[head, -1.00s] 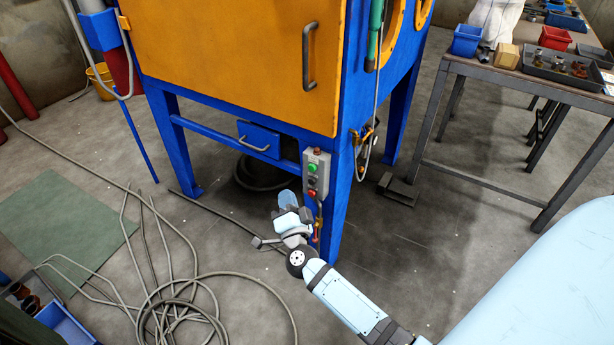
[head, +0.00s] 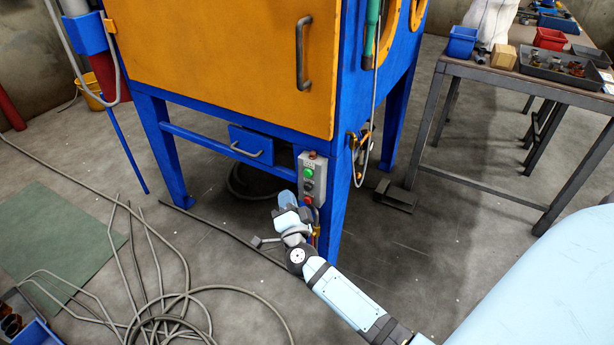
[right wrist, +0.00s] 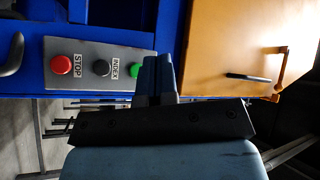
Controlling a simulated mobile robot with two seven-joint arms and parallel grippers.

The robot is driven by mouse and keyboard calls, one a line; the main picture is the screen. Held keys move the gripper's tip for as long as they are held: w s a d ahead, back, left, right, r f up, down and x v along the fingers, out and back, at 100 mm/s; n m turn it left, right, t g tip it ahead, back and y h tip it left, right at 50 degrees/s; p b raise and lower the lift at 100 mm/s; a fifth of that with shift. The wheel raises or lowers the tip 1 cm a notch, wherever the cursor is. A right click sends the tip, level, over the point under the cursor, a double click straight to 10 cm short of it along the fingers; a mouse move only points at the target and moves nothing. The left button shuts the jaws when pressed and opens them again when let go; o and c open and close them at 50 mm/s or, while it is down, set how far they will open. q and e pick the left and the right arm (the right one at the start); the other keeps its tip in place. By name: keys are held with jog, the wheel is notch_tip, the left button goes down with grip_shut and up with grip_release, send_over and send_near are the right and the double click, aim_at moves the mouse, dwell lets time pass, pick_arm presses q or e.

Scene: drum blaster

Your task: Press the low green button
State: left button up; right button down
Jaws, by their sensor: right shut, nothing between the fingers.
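The green button (head: 308,172) sits near the top of a small grey control box (head: 320,174) on the blue cabinet's front leg. In the right wrist view the green button (right wrist: 135,70) is partly hidden behind my fingers. A black button (right wrist: 101,68) marked INDEX and a red button (right wrist: 61,65) marked STOP sit beside it on the box. My right gripper (head: 286,199) is shut and empty, just left of and below the box in the head view. Its fingers (right wrist: 158,72) also show in the right wrist view. I cannot tell whether they touch the box. My left gripper is out of view.
The blue and orange cabinet (head: 220,60) stands ahead, with a drawer (head: 250,143) left of the box. Coiled cable (head: 190,300) lies on the floor at left. A metal workbench (head: 480,72) with bins stands at right.

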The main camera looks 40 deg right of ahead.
aim_at(302, 182)
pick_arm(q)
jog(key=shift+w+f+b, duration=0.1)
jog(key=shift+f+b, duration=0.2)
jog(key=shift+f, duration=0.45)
pick_arm(e)
jog(key=w+d, duration=0.2)
jog(key=d, duration=0.3)
jog(key=shift+w+d, duration=0.15)
jog(key=shift+d, duration=0.2)
dwell(0.9)
jog(key=shift+d, duration=0.1)
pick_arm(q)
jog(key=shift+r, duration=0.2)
pick_arm(e)
jog(key=shift+w+d, duration=0.15)
jog(key=shift+d, duration=0.15)
